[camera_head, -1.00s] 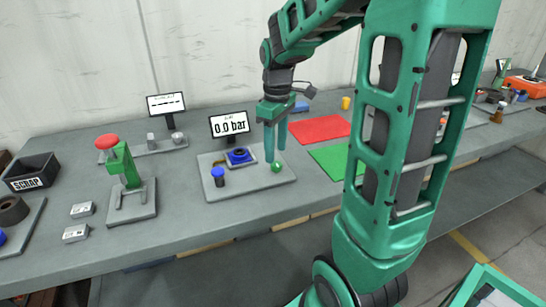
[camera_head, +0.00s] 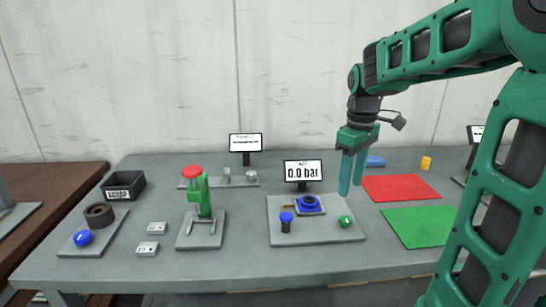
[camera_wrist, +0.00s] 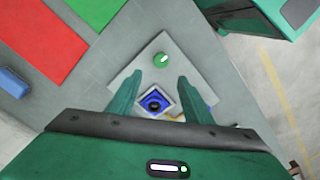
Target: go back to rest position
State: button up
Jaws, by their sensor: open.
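My gripper (camera_head: 352,174) hangs above the table, pointing down, near the right side of the pressure station plate (camera_head: 327,236). Its two fingers are apart with nothing held between them. In the wrist view the open fingers (camera_wrist: 160,90) show over the same plate. The plate carries a blue square fixture (camera_head: 310,204), a blue-topped knob (camera_head: 286,220), a green button (camera_head: 345,221) and a display reading 0.0 bar (camera_head: 303,170).
A red mat (camera_head: 400,187) and a green mat (camera_head: 420,225) lie to the right. A green press with a red knob (camera_head: 199,195) stands left of the plate. A scrap bin (camera_head: 123,187) sits farther left. A yellow cup (camera_head: 426,163) and a blue block (camera_head: 375,161) are behind.

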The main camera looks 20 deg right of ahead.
jog(key=s+f+m, duration=0.3)
jog(key=s+m, duration=0.2)
jog(key=s, duration=0.6)
jog(key=s+f+m, duration=0.4)
jog(key=s+m, duration=0.2)
jog(key=s, duration=0.5)
jog(key=shift+a+f, duration=0.2)
jog(key=shift+a, duration=0.2)
jog(key=shift+w+f, duration=0.25)
jog(key=shift+w, duration=0.3)
